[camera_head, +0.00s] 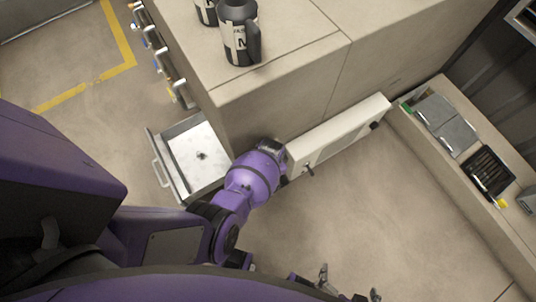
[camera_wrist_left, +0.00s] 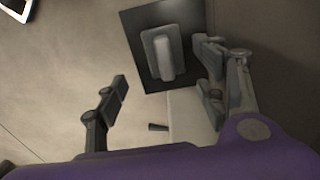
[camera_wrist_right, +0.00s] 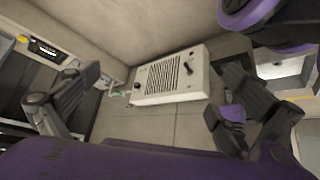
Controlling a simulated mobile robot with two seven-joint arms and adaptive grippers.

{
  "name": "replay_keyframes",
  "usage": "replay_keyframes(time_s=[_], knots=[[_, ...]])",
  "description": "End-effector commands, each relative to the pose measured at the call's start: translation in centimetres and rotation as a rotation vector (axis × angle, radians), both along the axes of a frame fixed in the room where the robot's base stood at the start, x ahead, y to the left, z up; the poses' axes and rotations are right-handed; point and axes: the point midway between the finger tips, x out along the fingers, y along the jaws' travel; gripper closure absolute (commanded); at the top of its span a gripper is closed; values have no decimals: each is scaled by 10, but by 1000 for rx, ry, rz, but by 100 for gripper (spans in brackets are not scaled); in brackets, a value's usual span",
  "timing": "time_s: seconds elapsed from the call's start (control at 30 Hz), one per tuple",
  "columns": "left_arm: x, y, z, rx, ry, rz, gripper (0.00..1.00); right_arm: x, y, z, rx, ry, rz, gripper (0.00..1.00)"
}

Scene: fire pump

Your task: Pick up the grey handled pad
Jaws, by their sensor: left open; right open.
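In the left wrist view, the grey handled pad (camera_wrist_left: 149,47) has a raised pale handle (camera_wrist_left: 164,58) and lies against a dark square plate (camera_wrist_left: 133,22). My left gripper (camera_wrist_left: 162,84) is open, its fingers on either side of the view. The pad shows beyond the fingers, nearer the right one, and nothing is between the fingertips. I cannot tell how far off the pad is. In the head view my left arm hides its own gripper, and I cannot pick out the pad there. My right gripper (camera_head: 348,284) is open and empty low in the head view; its open fingers also show in the right wrist view (camera_wrist_right: 150,105).
The beige counter (camera_head: 290,70) carries two dark jugs (camera_head: 239,33). An open drawer (camera_head: 197,153) and a beige panel with a lever (camera_head: 335,135) stand out near my left arm. A long shelf (camera_head: 420,135) holds items at right. Floor between is clear.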

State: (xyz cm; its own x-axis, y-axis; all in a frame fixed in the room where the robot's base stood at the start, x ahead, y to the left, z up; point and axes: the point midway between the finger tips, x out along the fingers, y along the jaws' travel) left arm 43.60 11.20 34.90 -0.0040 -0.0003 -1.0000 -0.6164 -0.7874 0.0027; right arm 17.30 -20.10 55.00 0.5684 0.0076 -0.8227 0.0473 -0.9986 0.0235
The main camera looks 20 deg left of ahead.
Motion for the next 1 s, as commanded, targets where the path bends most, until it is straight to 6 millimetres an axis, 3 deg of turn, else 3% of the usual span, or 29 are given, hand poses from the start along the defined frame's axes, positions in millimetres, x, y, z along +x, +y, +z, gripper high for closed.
replay_keyframes(time_s=[0.3,0.67,1.0], knots=[[-3,11,-47,0,1,2,35,-4,3,-24,4,17,5,0],[-1,11,-53,1,-4,2,35,3,4,-20,7,1,4,0],[-1,11,-53,1,-4,2,80,-1,3,-23,7,10,3,0]])
